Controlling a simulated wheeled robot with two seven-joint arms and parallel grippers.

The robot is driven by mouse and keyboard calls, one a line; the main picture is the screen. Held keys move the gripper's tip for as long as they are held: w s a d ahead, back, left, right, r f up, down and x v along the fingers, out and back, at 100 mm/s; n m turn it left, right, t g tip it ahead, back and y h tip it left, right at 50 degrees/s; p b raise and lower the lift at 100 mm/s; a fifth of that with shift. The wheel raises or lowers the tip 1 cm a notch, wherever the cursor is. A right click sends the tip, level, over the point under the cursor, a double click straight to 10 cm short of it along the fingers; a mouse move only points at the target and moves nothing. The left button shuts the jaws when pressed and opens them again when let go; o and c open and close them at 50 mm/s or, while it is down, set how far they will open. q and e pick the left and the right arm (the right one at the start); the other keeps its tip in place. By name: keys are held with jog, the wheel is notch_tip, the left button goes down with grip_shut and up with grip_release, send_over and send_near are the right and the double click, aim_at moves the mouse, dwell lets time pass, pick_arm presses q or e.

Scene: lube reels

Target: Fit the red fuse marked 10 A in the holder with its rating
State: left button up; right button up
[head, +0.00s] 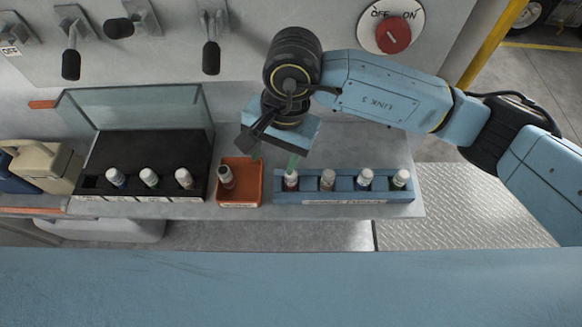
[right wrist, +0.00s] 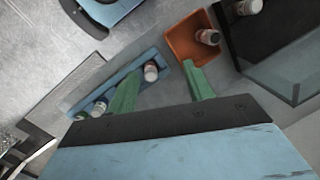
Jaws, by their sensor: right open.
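A blue rack (head: 345,196) holds a row of upright fuses. My right gripper (head: 274,157) is open and empty, pointing down above the rack's left end, one finger near the reddish fuse. The green fingers show in the right wrist view (right wrist: 160,75). My left gripper is out of view.
A clear lid (head: 140,107) stands raised behind the block. Levers (head: 211,58) and a red switch (head: 393,35) are on the panel behind. A beige jug (head: 45,165) stands left.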

jog(key=w+d+h, duration=0.2)
jog(key=w+d, duration=0.1)
jog(key=t, duration=0.1)
send_over(291, 181)
jog(key=w, duration=0.1)
jog(key=shift+n, duration=0.3)
notch_tip(291, 181, down, 7)
jog(key=shift+w+d+f, duration=0.1)
jog(key=shift+w, duration=0.05)
jog(key=shift+f+p, duration=0.45)
jog(key=shift+f, duration=2.6)
jog(key=shift+w, duration=0.1)
jog(key=c, duration=1.1)
jog(key=shift+o, duration=0.2)
jog(key=shift+r, duration=0.1)
